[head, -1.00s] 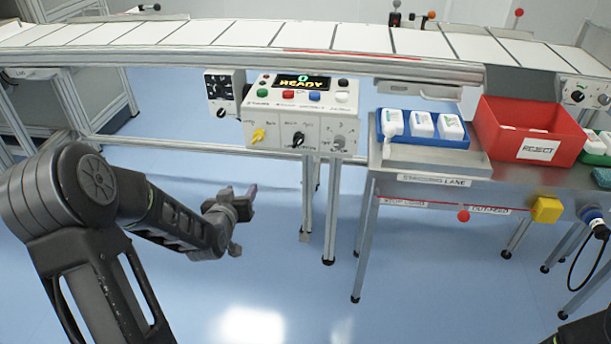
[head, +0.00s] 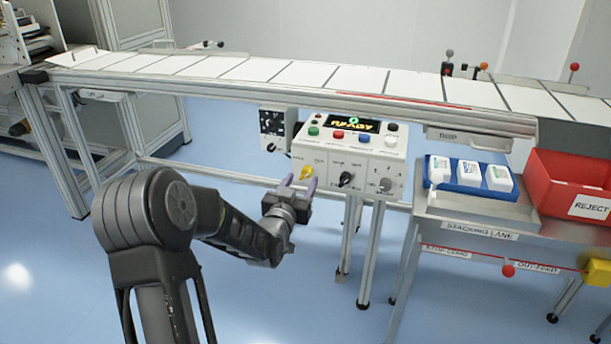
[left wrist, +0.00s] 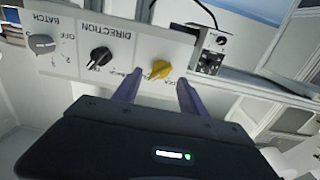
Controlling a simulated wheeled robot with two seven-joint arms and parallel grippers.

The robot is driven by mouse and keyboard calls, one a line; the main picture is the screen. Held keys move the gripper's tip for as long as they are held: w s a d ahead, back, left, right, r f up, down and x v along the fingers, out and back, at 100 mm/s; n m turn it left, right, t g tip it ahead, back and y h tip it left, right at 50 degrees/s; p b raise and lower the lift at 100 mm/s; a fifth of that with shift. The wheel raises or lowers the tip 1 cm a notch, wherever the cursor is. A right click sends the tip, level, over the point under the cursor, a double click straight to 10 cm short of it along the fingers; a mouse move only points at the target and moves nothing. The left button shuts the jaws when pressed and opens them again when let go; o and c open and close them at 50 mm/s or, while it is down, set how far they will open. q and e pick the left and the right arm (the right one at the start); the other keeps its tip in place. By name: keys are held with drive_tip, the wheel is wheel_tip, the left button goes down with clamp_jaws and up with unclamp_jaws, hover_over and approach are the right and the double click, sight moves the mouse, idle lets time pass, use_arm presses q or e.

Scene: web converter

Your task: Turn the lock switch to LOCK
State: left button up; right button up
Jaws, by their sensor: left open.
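The control box (head: 327,166) hangs below the conveyor, with a display reading READY. Its lower face carries a yellow switch (head: 306,173) at the left, a black switch (head: 346,179) in the middle and a grey switch (head: 385,184) at the right. In the left wrist view the yellow switch (left wrist: 160,69) shows just beyond the fingers, its label too small to read. The black one is labelled DIRECTION and the grey one BATCH. My left gripper (head: 298,188) is open and empty in front of the yellow switch. In the left wrist view its purple fingers (left wrist: 158,92) point at the panel.
A small black panel (head: 273,128) with knobs sits left of the box. The conveyor (head: 300,88) runs above. A steel table (head: 468,215) at the right holds a blue tray of white packs and a red REJECT bin (head: 567,180). Floor below is clear.

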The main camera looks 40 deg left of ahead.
sight(305, 176)
use_arm(q)
drive_tip(key=x, duration=0.4)
drive_tip(key=shift+c, duration=0.5)
clamp_jaws()
